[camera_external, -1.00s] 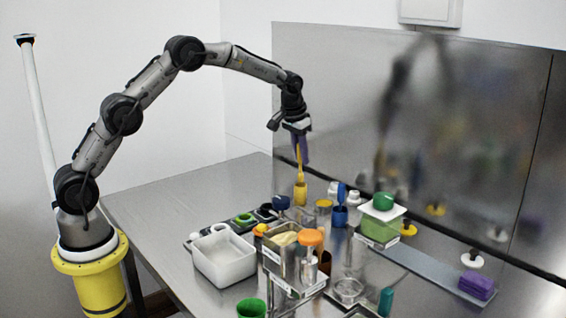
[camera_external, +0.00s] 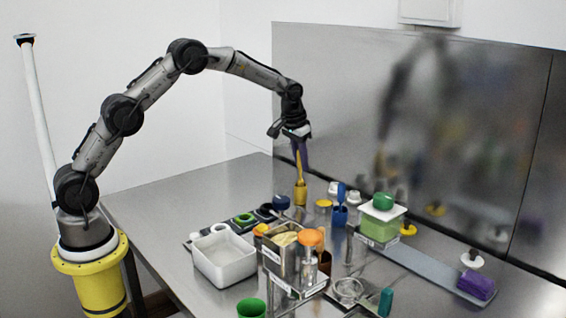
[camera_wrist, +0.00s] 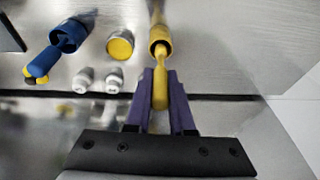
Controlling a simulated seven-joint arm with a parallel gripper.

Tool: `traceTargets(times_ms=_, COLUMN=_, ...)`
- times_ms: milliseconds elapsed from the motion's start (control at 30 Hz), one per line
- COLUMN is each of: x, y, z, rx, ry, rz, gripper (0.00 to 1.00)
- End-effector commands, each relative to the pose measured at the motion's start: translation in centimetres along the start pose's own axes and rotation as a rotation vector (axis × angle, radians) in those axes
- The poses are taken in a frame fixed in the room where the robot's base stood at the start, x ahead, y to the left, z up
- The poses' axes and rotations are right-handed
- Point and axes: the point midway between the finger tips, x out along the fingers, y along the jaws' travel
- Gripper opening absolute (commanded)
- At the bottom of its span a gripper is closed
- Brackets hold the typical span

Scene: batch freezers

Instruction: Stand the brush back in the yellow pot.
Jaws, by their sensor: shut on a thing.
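The yellow brush (camera_external: 301,170) hangs nearly upright, its handle between the purple fingers of my gripper (camera_external: 299,142). In the wrist view the fingers (camera_wrist: 160,80) are shut on the yellow handle (camera_wrist: 160,92) from both sides. The yellow pot (camera_external: 300,194) stands on the steel table directly below my gripper. The lower end of the brush meets the pot's mouth and appears to pass into it. In the wrist view the pot (camera_wrist: 159,35) lies in line with the handle. The brush's lowest part is hidden, so its depth cannot be told.
A blue pot (camera_external: 339,217) with a blue brush stands to the right, also in the wrist view (camera_wrist: 68,36). A yellow lidded jar (camera_external: 323,204) and white bottles are close by. A white tub (camera_external: 224,260) and steel containers stand nearer. The steel wall is behind.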

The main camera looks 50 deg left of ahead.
Motion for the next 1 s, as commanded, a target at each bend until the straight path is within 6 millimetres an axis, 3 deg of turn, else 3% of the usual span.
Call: traceTargets(times_ms=1000, x=2.7, y=0.2, z=0.8, rx=0.0, ry=-0.001, rz=0.0, gripper=0.0)
